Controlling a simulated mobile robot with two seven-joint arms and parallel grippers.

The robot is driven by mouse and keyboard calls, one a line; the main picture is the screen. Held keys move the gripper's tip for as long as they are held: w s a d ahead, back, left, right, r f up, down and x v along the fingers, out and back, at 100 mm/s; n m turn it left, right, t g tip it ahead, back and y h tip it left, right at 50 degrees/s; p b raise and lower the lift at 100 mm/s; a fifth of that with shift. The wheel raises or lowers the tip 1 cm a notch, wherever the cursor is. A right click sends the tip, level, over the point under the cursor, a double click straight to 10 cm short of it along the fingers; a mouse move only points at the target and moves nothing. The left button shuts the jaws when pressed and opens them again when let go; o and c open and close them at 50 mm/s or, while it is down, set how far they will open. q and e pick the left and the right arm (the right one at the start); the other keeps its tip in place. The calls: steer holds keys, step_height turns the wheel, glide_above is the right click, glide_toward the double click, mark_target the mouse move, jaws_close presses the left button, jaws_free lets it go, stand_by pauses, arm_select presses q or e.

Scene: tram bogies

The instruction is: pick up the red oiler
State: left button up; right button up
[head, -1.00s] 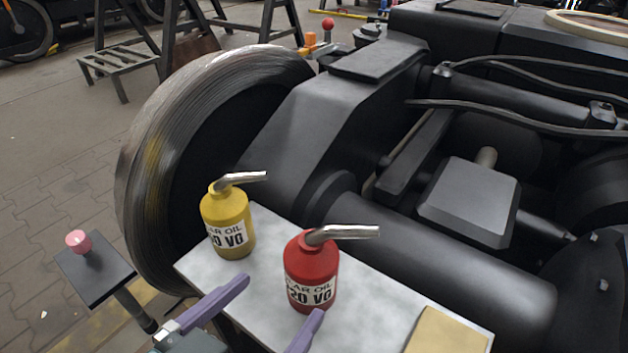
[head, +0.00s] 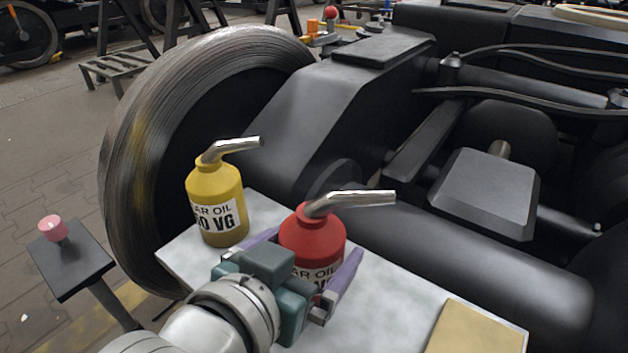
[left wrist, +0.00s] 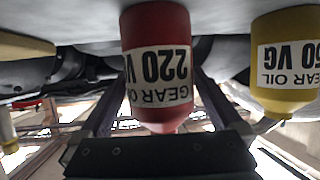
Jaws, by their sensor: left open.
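The red oiler (head: 312,240) stands upright on a pale grey board (head: 385,315), its bent metal spout pointing right. My left gripper (head: 316,246) comes from the front with its two purple fingers apart, one on each side of the red oiler's body. The jaws are open; whether a finger touches the oiler I cannot tell. The left wrist view shows the red oiler (left wrist: 158,70) upside down between the fingers, its label reading 220 VG. The gripper body hides its lower part in the head view. My right gripper is not in view.
A yellow oiler (head: 217,203) stands close to the left of the red one. A tan block (head: 476,331) lies at the board's right end. The large wheel (head: 170,130) and dark bogie frame (head: 300,120) rise behind. A pink knob (head: 52,228) sits on a small dark plate at left.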

arm_select(q)
steer(key=shift+s, duration=0.1)
steer(key=shift+c, duration=0.2)
steer(key=c, duration=1.5)
steer(key=shift+r, duration=0.1)
jaws_close()
